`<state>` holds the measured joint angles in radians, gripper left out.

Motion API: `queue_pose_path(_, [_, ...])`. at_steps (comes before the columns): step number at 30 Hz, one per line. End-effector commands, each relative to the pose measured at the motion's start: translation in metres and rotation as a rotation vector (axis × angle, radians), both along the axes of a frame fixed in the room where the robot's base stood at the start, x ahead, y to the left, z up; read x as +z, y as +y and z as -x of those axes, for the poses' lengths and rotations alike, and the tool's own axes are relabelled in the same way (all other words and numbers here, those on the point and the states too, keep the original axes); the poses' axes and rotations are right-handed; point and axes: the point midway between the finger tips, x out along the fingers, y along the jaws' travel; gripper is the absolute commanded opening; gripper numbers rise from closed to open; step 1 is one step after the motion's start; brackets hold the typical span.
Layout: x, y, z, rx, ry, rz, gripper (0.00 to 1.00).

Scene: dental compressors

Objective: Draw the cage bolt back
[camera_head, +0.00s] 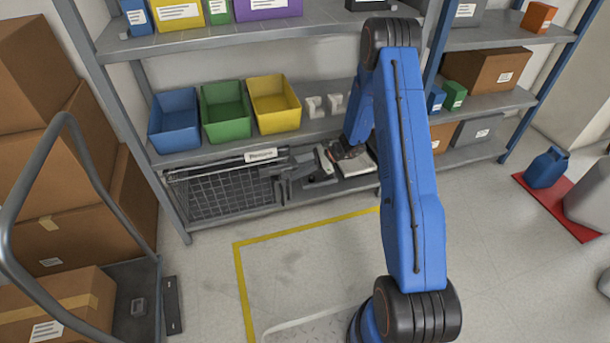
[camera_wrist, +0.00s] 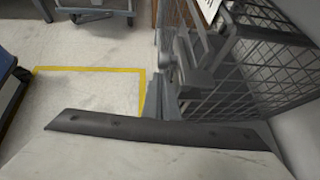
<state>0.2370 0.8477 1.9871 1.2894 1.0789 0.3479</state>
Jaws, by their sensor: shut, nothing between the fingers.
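The wire-mesh cage (camera_head: 225,192) sits on the lowest shelf at the left, with a white label (camera_head: 262,155) on its top edge. In the wrist view its mesh (camera_wrist: 262,75) fills the right side. Grey metal fittings (camera_wrist: 190,62) show at the cage front there; I cannot tell clearly which piece is the bolt. My gripper (camera_head: 305,172) is at the right end of the cage front, close to the fittings. Contact with the bolt cannot be made out.
Blue, green and yellow bins (camera_head: 275,103) stand on the shelf above the cage. A trolley with cardboard boxes (camera_head: 85,225) is at the left. A blue jug (camera_head: 546,167) stands on a red mat at the right. The yellow-marked floor (camera_head: 310,265) before the shelves is largely clear.

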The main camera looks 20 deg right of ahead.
Motion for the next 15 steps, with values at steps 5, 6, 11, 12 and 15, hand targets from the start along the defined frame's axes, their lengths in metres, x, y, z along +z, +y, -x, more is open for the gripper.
queue_pose_path(5, [0.0020, 0.0034, -0.0004, -0.001, 0.000, 0.000, 0.00])
queue_pose_path(6, [0.0021, 0.0035, -0.0005, -0.001, 0.000, 0.000, 0.00])
queue_pose_path(11, [0.0020, 0.0033, -0.0004, -0.001, -0.001, 0.000, 0.00])
queue_pose_path(12, [0.0020, 0.0033, -0.0004, -0.001, -0.001, 0.000, 0.00])
queue_pose_path(15, [0.0021, 0.0066, -0.0005, 0.000, 0.000, 0.000, 0.00])
